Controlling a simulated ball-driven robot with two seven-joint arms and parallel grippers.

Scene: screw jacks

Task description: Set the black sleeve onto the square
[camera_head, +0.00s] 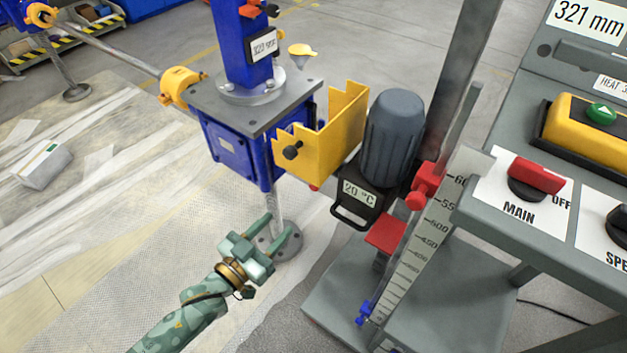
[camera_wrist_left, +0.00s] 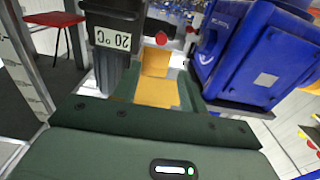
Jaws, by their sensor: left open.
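I cannot pick out a black sleeve or a square with certainty in either view. My left gripper (camera_head: 282,228) is open and empty, below the blue gearbox (camera_head: 232,150) and left of the motor. In the left wrist view its dark green fingers (camera_wrist_left: 158,90) stand apart with the yellow guard (camera_wrist_left: 155,66) beyond them. The guard (camera_head: 335,132) is an upright yellow channel between gearbox and grey motor (camera_head: 391,138), with a black knob (camera_head: 292,152) on it. It hides what lies inside. My right gripper is in neither view.
A black box reading 20 °C (camera_head: 378,197) is under the motor. A red-handled scale (camera_head: 408,262) and a grey control desk (camera_head: 500,215) stand at the right. A white box (camera_head: 44,166) lies on the floor sheeting at left. Floor left of my gripper is mostly clear.

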